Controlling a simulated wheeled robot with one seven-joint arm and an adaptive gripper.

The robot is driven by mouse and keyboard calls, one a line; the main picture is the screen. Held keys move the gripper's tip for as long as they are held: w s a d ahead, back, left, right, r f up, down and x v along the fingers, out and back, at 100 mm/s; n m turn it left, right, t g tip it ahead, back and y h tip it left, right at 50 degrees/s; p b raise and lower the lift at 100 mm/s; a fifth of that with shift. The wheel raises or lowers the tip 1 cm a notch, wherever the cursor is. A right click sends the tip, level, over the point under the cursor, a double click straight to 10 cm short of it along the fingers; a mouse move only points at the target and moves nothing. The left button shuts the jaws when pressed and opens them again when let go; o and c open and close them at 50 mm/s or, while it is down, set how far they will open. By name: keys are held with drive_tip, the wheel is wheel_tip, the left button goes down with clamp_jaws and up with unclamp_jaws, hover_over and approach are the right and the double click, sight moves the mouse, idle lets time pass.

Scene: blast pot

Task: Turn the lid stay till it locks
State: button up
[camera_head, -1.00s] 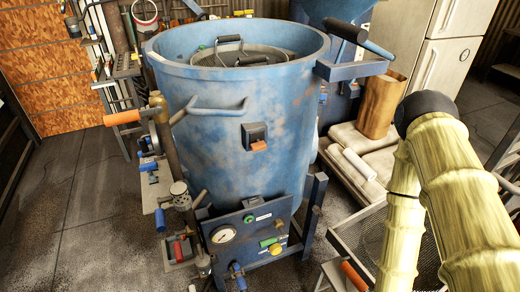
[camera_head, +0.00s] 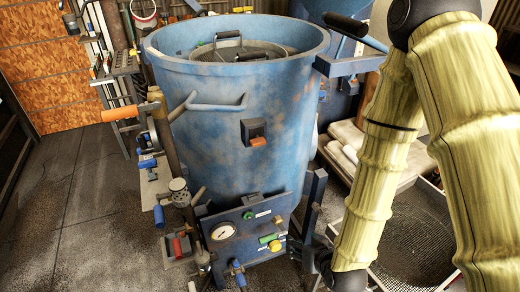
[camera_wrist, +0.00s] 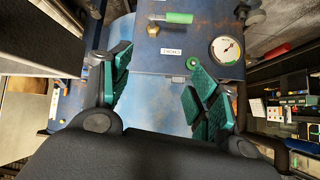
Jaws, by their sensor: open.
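The blue blast pot (camera_head: 215,135) stands upright in the middle of the head view. I cannot tell for sure which part is the lid stay. A black-gripped lever (camera_head: 350,30) lies over the bracket at the pot's right rim, and a lever with an orange grip (camera_head: 120,113) sticks out at its left. My gripper (camera_wrist: 158,72) is open and empty in the wrist view, its teal pads apart. It faces the blue gauge panel (camera_wrist: 195,30), which appears upside down there. The head view does not show my gripper's fingers.
The panel, also in the head view (camera_head: 240,222), carries a gauge (camera_head: 222,231) and several knobs and valves. A wire-mesh tray (camera_head: 425,240) lies at the lower right, partly behind my arm. Pipes and valves crowd the pot's left side. The floor at left is clear.

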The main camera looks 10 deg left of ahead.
drive_tip(key=w+a+r+n+t+y+b, duration=0.15)
drive_tip(key=w+a+r+t+b, duration=0.35)
drive_tip(key=r, duration=0.6)
drive_tip(key=n+t+y+b, duration=0.1)
drive_tip(key=n+t+y, duration=0.1)
drive_tip(key=y, duration=0.2)
approach(260, 145)
drive_tip(key=shift+m+h, duration=0.25)
drive_tip(key=p+x, duration=0.1)
drive_tip(key=x, duration=0.3)
drive_tip(key=p+x, duration=0.1)
drive_tip(key=x, duration=0.4)
drive_tip(key=shift+w+a+r+p, duration=0.15)
drive_tip(key=shift+a+r+p, duration=0.1)
drive_tip(key=shift+a+p, duration=0.15)
drive_tip(key=shift+d, duration=0.1)
drive_tip(key=c, duration=1.1)
drive_tip(key=shift+o, duration=0.2)
